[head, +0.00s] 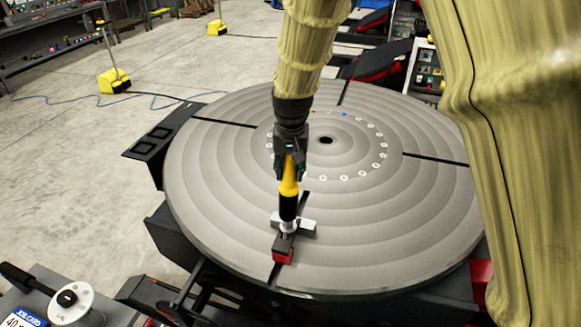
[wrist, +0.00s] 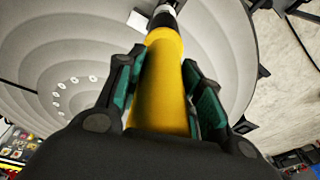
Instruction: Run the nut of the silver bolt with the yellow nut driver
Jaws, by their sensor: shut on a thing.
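My gripper (head: 288,165) is shut on the yellow nut driver (head: 289,180), which points down at the round table. In the wrist view the yellow handle (wrist: 163,85) lies between the green-padded fingers of my gripper (wrist: 165,95). The driver's black lower part (head: 288,208) ends in a silver socket end at a small clamp (head: 304,226) on the table near its front edge. The silver bolt and its nut are hidden under the driver's end. I cannot tell whether the socket is seated on the nut. A red block (head: 283,257) sits at the clamp's front.
The large grey round table (head: 220,190) has dark radial slots and a ring of pale holes. A black bracket (head: 160,142) stands at its left edge. A dial with a black handle (head: 72,302) is at the front left. The table top around the clamp is clear.

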